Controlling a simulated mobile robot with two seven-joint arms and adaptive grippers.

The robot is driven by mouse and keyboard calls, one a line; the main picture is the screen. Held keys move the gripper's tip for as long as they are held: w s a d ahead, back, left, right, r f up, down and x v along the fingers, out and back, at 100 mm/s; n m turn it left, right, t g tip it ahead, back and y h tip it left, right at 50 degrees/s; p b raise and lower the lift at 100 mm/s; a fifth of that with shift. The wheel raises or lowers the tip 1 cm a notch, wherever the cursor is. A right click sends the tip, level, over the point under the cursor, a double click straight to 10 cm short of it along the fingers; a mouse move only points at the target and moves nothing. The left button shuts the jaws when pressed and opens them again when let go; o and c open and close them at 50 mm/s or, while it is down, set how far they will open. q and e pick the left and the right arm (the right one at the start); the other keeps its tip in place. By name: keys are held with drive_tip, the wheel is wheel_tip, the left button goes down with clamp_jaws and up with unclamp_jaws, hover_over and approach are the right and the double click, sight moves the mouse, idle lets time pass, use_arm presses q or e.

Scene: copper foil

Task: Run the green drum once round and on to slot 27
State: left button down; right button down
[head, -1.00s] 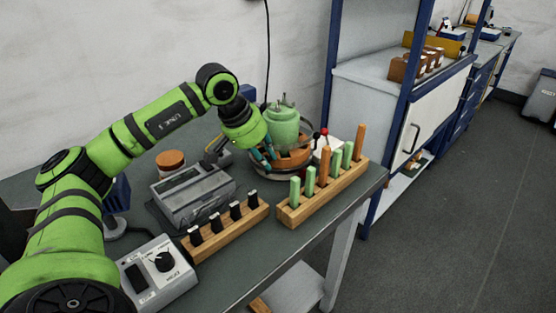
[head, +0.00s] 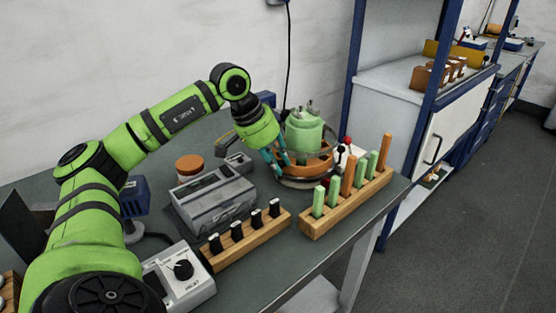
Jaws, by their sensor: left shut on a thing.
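The green drum (head: 303,133) stands upright near the back of the bench, with small metal posts on its top. An orange-brown ring (head: 307,166) and a round dark base with a metal rim lie below it. My left gripper (head: 283,165) reaches down at the drum's near left side, its teal fingers against the orange-brown ring. It is shut on a part there, which the fingers mostly hide. Slot numbers are too small to read. My right gripper is not in view.
A wooden rack (head: 347,208) of green and orange pegs stands in front of the drum. Red and black knobs stand right of the drum.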

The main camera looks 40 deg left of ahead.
use_arm(q)
drive_tip(key=c, duration=1.1)
unclamp_jaws()
drive_tip(key=shift+s+f, duration=0.1)
drive_tip(key=shift+f, duration=0.05)
drive_tip(key=shift+c, duration=0.2)
drive_tip(key=shift+a+r, duration=0.1)
drive_tip(key=shift+r, duration=0.35)
drive_tip(key=v, duration=1.1)
drive_tip(key=shift+s, duration=0.2)
